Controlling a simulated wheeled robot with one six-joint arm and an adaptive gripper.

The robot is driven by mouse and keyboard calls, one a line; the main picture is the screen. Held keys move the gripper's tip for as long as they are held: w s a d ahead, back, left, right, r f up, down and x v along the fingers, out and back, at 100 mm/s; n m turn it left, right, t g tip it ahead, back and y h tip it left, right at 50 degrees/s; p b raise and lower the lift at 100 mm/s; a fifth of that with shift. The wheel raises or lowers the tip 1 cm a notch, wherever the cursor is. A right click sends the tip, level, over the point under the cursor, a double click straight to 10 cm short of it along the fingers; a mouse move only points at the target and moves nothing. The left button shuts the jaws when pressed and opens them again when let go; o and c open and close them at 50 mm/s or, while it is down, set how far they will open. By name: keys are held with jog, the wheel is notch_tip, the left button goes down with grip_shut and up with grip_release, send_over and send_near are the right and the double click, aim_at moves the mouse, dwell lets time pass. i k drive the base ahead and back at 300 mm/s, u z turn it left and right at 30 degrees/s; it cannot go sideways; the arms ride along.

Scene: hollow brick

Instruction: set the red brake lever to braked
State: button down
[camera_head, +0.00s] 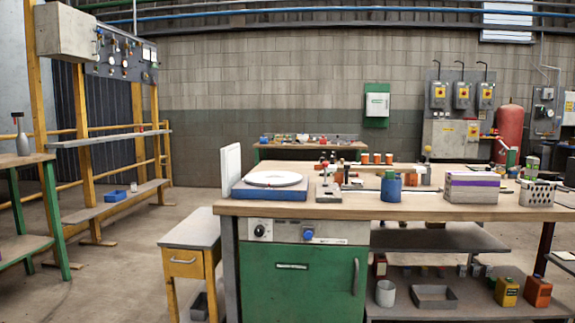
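I cannot make out the red brake lever for certain. A small grey fixture (328,188) with small red parts near its top stands on the wooden workbench (340,208), right of a white disc (272,178) on a blue base. A thin upright with a yellow knob (427,149) rises behind the bench's right half. Small red and green parts (510,158) show at the bench's right back. All are too small to read as a lever or to tell a setting. My gripper is not in view.
On the bench stand a blue can (391,187), a grey box with a purple band (472,187) and a white perforated basket (537,193). A small side table (192,232) adjoins the bench's left. Open floor (120,285) lies between it and the left shelving.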

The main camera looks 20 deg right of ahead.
aim_at(325, 164)
jog(key=z, duration=0.3)
jog(key=i, duration=0.9)
jog(key=z, duration=0.6)
